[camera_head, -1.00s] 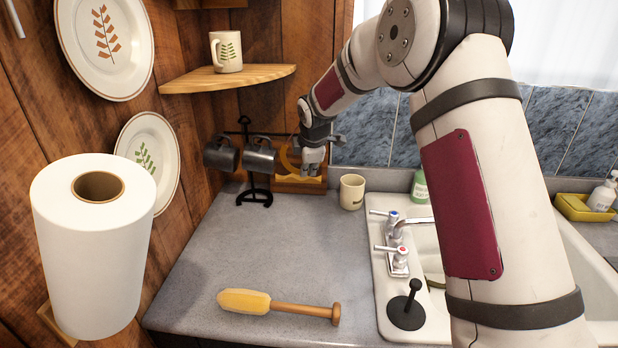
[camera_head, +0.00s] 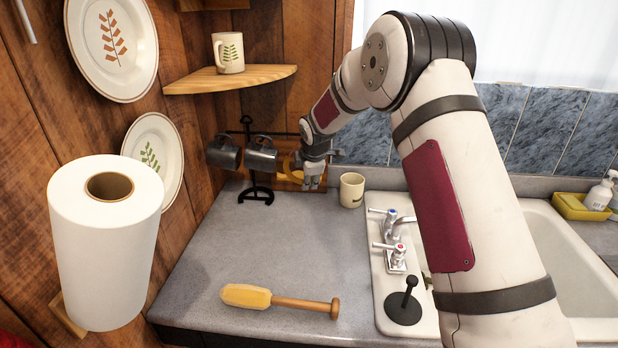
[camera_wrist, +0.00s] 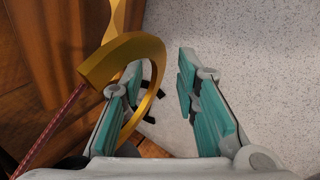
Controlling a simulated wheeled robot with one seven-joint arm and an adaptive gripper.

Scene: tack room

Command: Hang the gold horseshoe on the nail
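The gold horseshoe (camera_wrist: 151,62) is in the left half of the wrist view, its curve passing around my gripper's left finger. One limb shows between the two fingers. In the head view the horseshoe (camera_head: 287,164) is a small gold curve just left of my gripper (camera_head: 313,184), low by the back corner of the counter. In the wrist view my gripper (camera_wrist: 158,78) is open, its teal pads wide apart and not closed on the horseshoe. A second gold piece (camera_wrist: 119,18) shows above; I cannot tell whether it is joined. I cannot make out the nail.
A dark rack (camera_head: 253,180) with metal mugs (camera_head: 262,155) stands close left of the gripper, and a cream mug (camera_head: 352,189) close right. A red cord (camera_wrist: 55,125) runs beside the horseshoe. The middle counter is clear.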

